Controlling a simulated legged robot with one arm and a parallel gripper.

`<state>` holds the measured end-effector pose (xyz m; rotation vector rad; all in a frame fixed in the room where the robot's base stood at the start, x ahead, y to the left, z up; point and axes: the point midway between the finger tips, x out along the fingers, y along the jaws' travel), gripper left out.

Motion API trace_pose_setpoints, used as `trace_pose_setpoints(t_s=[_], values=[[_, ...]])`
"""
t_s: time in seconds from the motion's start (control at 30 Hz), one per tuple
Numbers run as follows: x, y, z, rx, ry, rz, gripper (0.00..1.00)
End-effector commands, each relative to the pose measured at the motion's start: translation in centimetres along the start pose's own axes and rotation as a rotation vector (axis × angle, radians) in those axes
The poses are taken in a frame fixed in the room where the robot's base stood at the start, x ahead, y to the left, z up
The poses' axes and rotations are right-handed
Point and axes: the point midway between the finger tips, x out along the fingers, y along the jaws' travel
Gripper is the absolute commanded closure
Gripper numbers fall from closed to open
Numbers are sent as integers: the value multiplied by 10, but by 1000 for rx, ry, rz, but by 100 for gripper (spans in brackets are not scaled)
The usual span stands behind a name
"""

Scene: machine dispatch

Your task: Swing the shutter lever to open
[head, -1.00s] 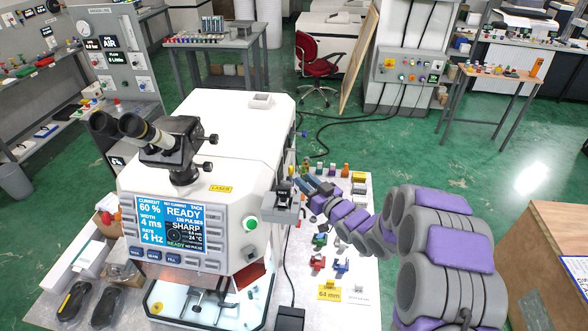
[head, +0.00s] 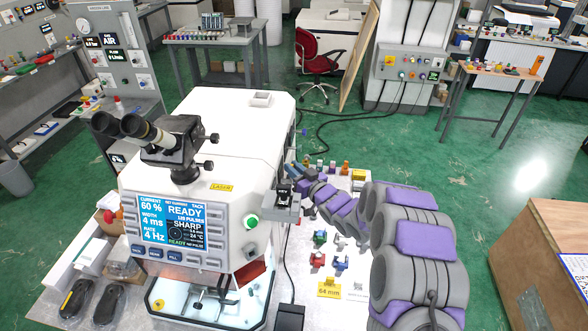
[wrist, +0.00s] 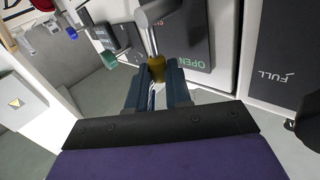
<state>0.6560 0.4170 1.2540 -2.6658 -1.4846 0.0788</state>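The shutter lever shows in the wrist view as a grey round hub (wrist: 157,11) with a thin rod and a brass-coloured knob (wrist: 157,68). In the head view my gripper (head: 292,170) is at the right side of the white laser machine (head: 235,130); the lever is not clear there.
A dark panel marked FULL (wrist: 280,60) is at the right in the wrist view. A grey ledge (head: 283,208) sticks out from the machine. Small coloured parts (head: 320,238) and a yellow 64 mm sign (head: 329,288) stand on the bench to the right.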

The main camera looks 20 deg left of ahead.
Motion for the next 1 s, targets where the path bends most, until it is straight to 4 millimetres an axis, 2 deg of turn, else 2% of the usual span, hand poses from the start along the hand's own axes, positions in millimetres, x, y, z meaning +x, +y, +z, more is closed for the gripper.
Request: trace_pose_setpoints(t_s=[0.03,0.17,0.6,1.0], values=[[0,0,0,0,0,1,88],[0,1,0,0,0,1,100],[-4,-3,5,-64,64,-7,100],[-7,-7,1,-122,121,-12,100]])
